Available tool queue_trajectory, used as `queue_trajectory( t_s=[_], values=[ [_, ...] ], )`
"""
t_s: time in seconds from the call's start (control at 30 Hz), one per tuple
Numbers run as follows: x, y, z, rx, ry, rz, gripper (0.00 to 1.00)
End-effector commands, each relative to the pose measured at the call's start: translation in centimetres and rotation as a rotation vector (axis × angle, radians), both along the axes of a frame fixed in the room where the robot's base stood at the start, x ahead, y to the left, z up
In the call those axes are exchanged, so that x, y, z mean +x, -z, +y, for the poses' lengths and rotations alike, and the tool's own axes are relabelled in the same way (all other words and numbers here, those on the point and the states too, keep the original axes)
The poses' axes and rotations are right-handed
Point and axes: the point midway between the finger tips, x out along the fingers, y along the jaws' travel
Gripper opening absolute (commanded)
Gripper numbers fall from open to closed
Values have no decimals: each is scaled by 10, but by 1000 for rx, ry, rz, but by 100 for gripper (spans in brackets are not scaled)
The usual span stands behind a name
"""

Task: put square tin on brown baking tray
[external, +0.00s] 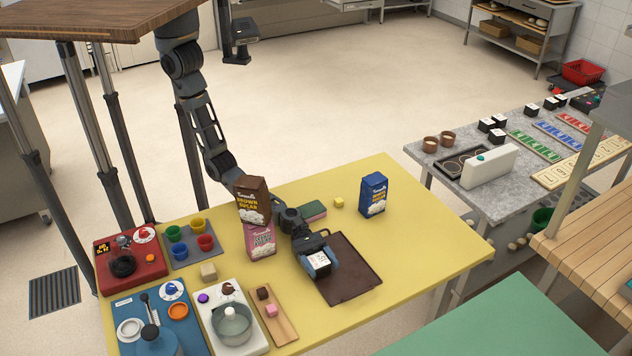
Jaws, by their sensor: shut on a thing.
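The square tin (319,262), dark-sided with a white marked face, is in my gripper (317,248). My gripper is shut on it and partly hides it. The brown baking tray (356,272) lies flat on the yellow table. The tin is over the left part of the tray in the picture. I cannot tell whether the tin touches the tray or hangs just above it.
Brown sugar (252,200) and pink (261,240) boxes stand close to my arm. A green sponge (312,210), yellow cube (339,202) and blue box (374,194) stand behind the tray. Cookers (232,318) and a wooden board (277,316) lie left. The table right of the tray is clear.

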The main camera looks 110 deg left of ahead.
Motion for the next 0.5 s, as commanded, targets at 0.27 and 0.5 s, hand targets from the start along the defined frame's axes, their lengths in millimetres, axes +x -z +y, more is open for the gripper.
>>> queue_trajectory(
  t_s=[0.27,0.5],
  values=[
    [-1,13,1,3,-1,7,30],
    [-2,16,1,6,-2,13,83]
  ],
)
